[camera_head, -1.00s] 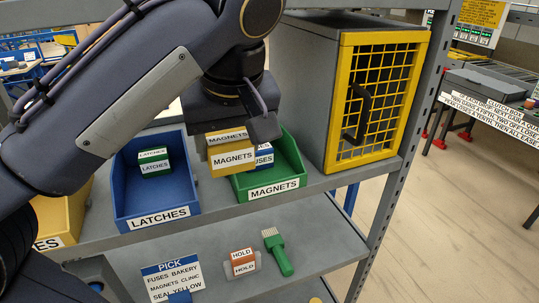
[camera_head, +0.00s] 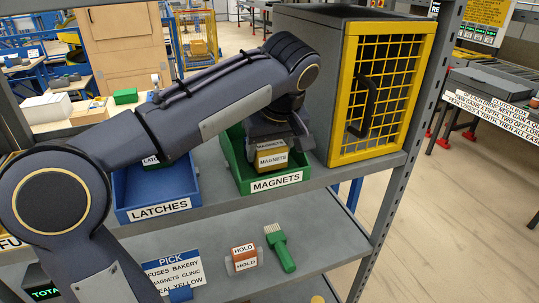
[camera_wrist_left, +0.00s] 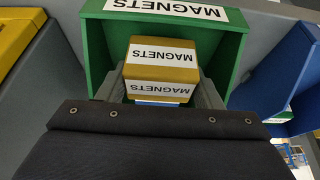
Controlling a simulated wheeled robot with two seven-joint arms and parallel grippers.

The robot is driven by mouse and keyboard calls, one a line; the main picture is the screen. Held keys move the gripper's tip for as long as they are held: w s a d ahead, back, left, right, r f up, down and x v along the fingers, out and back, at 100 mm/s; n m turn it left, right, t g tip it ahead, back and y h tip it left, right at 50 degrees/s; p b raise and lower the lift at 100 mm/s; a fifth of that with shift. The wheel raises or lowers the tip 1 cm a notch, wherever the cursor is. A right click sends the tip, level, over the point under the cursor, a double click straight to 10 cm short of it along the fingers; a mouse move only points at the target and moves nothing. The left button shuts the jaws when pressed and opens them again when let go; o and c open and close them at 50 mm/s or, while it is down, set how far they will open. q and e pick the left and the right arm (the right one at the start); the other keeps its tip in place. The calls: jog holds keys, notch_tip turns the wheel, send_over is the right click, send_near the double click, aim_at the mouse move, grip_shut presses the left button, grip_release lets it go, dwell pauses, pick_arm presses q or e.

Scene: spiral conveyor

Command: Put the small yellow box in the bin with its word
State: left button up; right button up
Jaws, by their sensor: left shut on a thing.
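The small yellow box (camera_head: 272,160) has white labels reading MAGNETS. My left gripper (camera_head: 272,143) is shut on it and holds it within the green bin (camera_head: 236,167), whose front label also reads MAGNETS. The box also shows in the left wrist view (camera_wrist_left: 160,68), upside down between the two grey fingers, with the green bin (camera_wrist_left: 96,55) around it. Whether the box touches the bin floor cannot be told. A bit of blue and white (camera_wrist_left: 157,102) shows beside the box in the wrist view. My right gripper is not in view.
The blue LATCHES bin (camera_head: 125,190) stands left of the green bin, partly behind my arm. A grey cabinet with a yellow mesh door (camera_head: 375,95) stands close on the right. The lower shelf holds an orange HOLD block (camera_head: 244,257), a green brush (camera_head: 282,250) and a PICK sign (camera_head: 172,272).

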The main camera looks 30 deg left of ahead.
pick_arm(q)
jog(key=shift+s+f, duration=0.15)
jog(key=shift+f, duration=0.7)
jog(key=shift+f, duration=0.2)
jog(key=o, duration=1)
jog(key=shift+c, duration=0.2)
jog(key=shift+r, duration=0.1)
